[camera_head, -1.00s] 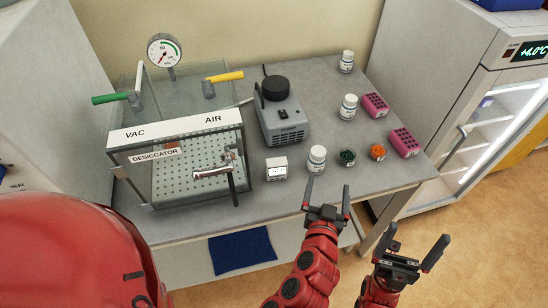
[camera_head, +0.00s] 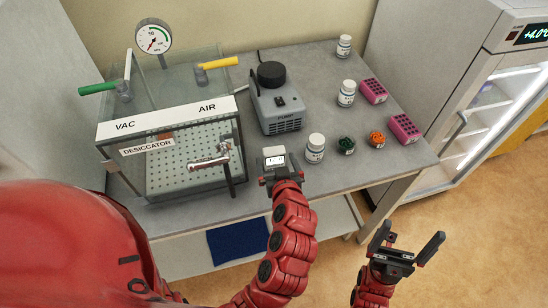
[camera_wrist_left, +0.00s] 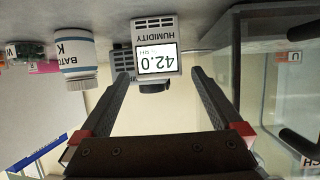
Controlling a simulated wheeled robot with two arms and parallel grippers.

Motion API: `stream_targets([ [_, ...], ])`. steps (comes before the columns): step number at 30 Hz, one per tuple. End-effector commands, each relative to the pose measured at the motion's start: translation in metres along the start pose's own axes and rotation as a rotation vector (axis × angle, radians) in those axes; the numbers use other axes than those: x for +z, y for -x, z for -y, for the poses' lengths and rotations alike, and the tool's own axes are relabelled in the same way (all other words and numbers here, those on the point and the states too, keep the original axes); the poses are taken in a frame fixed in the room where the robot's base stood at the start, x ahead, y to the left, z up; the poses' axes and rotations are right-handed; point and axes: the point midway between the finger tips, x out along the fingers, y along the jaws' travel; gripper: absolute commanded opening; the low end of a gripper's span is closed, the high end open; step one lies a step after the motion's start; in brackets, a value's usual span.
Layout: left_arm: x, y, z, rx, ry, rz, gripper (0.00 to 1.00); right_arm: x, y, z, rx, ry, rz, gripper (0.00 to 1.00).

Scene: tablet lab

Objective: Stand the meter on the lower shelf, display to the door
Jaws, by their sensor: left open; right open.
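The meter (camera_head: 274,156), a small white box, stands on the bench right of the desiccator. In the left wrist view the meter (camera_wrist_left: 157,45) appears upside down, its lit display reading 42.0 and HUMIDITY, facing my gripper. My left gripper (camera_head: 281,172) is open at the meter's front, its fingers pointing towards its two sides; contact cannot be told. The glass desiccator (camera_head: 170,130) has a front door with a metal handle (camera_head: 210,162), which looks shut. A perforated shelf (camera_head: 190,155) shows inside. My right gripper (camera_head: 402,250) is open and empty, off the bench's front right.
The pump (camera_head: 278,108) stands behind the meter. A white bottle (camera_head: 315,149), jars of green (camera_head: 346,145) and orange (camera_head: 376,139) pieces, and pink racks (camera_head: 404,128) stand to the right. A blue mat (camera_head: 238,241) lies below the bench top. A lit fridge (camera_head: 490,110) is at right.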

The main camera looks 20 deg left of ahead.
Motion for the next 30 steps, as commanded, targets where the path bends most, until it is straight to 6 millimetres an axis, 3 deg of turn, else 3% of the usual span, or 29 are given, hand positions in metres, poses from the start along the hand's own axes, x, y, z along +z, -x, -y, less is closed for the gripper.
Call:
stream_targets([
  [4, -0.003, -0.018, 0.001, -0.004, 0.002, 0.001, 1.00, -0.002, -0.010, -0.001, 0.000, 0.000, 0.000, 1.00],
  [13, -0.006, -0.036, 0.001, -0.004, 0.000, 0.001, 1.00, -0.004, -0.023, -0.001, 0.000, 0.000, 0.001, 1.00],
  [21, -0.006, -0.070, -0.002, -0.001, -0.003, 0.000, 1.00, -0.007, -0.043, -0.002, 0.000, 0.000, 0.001, 1.00],
  [30, -0.004, -0.077, -0.003, 0.002, 0.001, -0.001, 1.00, -0.007, -0.043, -0.002, 0.000, 0.000, 0.001, 1.00],
])
